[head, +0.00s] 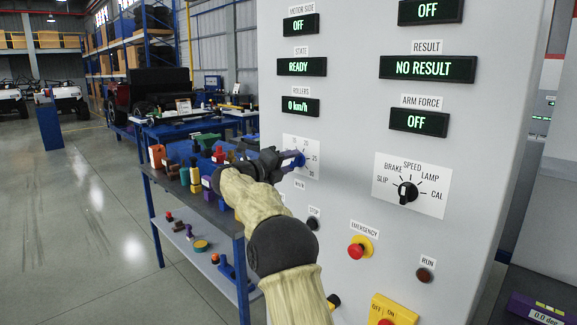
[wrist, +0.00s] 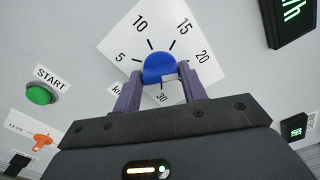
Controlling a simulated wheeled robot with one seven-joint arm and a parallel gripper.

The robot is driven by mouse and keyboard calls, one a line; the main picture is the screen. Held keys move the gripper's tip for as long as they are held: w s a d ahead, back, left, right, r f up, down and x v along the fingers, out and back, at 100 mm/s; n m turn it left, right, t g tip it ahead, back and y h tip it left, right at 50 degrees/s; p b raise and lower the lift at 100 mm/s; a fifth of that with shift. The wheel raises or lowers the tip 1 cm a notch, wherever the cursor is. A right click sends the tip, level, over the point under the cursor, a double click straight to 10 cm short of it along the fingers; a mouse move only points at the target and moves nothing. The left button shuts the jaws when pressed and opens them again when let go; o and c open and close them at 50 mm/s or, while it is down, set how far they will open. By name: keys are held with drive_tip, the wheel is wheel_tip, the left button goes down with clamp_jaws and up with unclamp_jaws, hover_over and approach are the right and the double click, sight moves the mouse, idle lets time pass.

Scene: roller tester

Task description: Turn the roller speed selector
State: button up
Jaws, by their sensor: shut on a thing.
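The roller speed selector is a blue knob (wrist: 158,68) on a white dial plate (wrist: 118,42) marked 5, 10, 15, 20 and 30 in the wrist view. In the head view the knob (head: 300,160) is partly hidden behind my gripper (head: 293,160). My gripper (wrist: 158,88) has its two purple fingers on either side of the knob, shut on it. The knob's pointer mark is not clear. The rollers display (head: 300,106) reads 0 km/h, and the state display (head: 301,67) reads READY.
A rotary mode switch (head: 407,192), a red emergency button (head: 356,250) and a dark run button (head: 424,275) are on the same grey panel. A green start button (wrist: 40,95) is left of the dial in the wrist view. A cluttered workbench (head: 146,171) stands left of the panel.

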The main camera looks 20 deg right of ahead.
drive_tip(key=shift+f, duration=0.2)
drive_tip(key=o, duration=1)
drive_tip(key=shift+a, duration=0.15)
drive_tip(key=shift+r, duration=0.1)
drive_tip(key=shift+s, duration=0.1)
drive_tip(key=shift+s+a, duration=0.15)
drive_tip(key=shift+a, duration=0.1)
drive_tip(key=v, duration=1.6)
drive_tip(key=shift+a, duration=0.4)
drive_tip(key=shift+r, duration=0.1)
